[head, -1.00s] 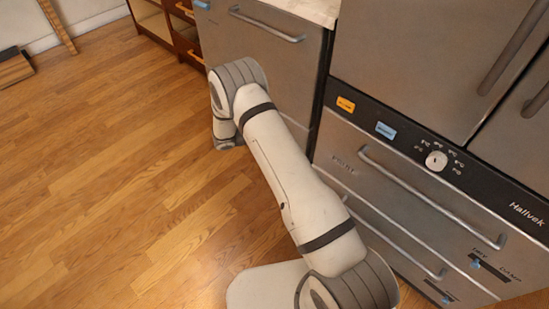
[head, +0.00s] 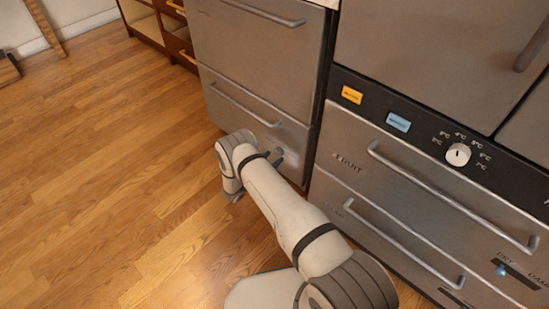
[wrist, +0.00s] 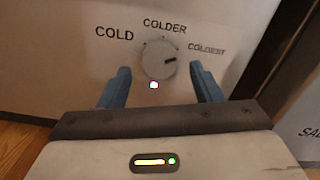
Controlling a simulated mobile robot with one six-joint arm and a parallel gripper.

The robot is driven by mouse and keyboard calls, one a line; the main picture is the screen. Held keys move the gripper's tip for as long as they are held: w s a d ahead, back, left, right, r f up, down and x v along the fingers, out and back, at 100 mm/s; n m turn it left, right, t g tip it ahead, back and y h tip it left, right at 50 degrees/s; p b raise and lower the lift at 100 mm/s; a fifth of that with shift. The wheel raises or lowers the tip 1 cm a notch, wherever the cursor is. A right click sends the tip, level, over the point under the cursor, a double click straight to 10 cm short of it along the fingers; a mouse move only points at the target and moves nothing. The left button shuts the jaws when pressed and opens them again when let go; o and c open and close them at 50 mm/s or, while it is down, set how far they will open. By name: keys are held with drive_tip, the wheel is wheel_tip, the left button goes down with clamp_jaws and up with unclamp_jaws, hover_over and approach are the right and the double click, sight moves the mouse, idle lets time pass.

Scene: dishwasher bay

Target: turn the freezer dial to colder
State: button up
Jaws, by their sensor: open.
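The freezer dial (wrist: 157,63) is a round pale knob on a light panel in the wrist view. COLD is printed at its upper left, COLDER above it and COLDEST at its upper right. A dark mark on the knob points right and slightly up, toward the COLDEST side. My gripper (wrist: 160,70) is open, with one blue finger on each side of the dial and visible gaps between them and the knob. In the head view my arm reaches low to the front of the left drawer unit (head: 235,80); the dial cannot be made out there.
Another dial (head: 458,154), with temperature numbers, sits on the black strip of the fridge (head: 420,60). Drawer handles (head: 450,200) stick out below. Wooden floor (head: 90,200) is open at left.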

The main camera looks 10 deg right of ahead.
drive_tip(key=shift+x, duration=1.2)
drive_tip(key=c, duration=0.9)
drive_tip(key=shift+a, duration=0.1)
drive_tip(key=shift+c, duration=0.5)
drive_tip(key=shift+s, duration=0.1)
